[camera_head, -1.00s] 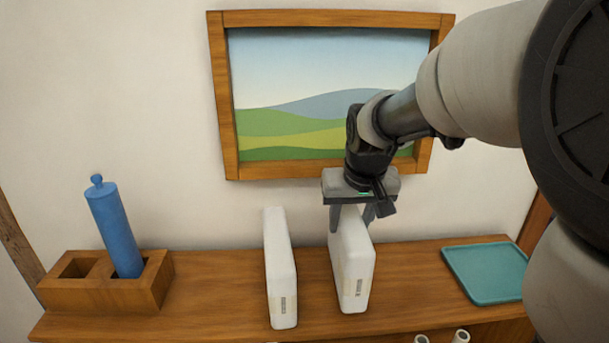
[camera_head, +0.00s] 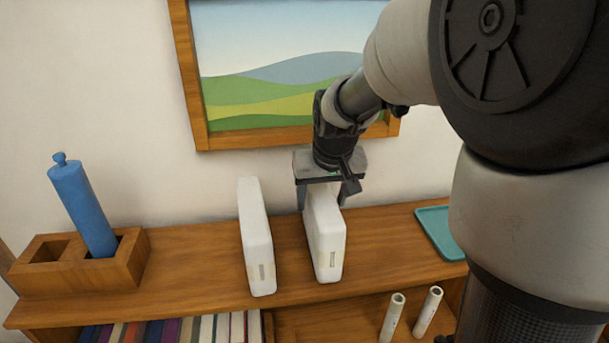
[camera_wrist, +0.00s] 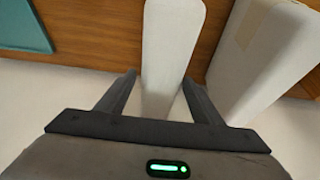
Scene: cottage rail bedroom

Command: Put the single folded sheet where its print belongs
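Two white slabs stand upright side by side on the wooden shelf top, the left slab (camera_head: 256,240) and the right slab (camera_head: 326,240). Each has a small dark print on its near narrow end, too small to read. I cannot tell which item is the single folded sheet. My gripper (camera_head: 322,200) points down at the far end of the right slab, its fingers straddling it. In the wrist view, the right slab (camera_wrist: 172,40) lies between the spread fingers (camera_wrist: 160,78), with a narrow gap at the left finger. The left slab also shows (camera_wrist: 265,55) there.
A wooden holder (camera_head: 125,268) with a blue cylinder (camera_head: 82,205) stands at left. A teal tray (camera_head: 437,228) lies at right, partly behind my arm. Below are a row of books (camera_head: 207,329) and two white tubes (camera_head: 392,318) (camera_head: 428,312). A framed landscape (camera_head: 270,85) hangs behind.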

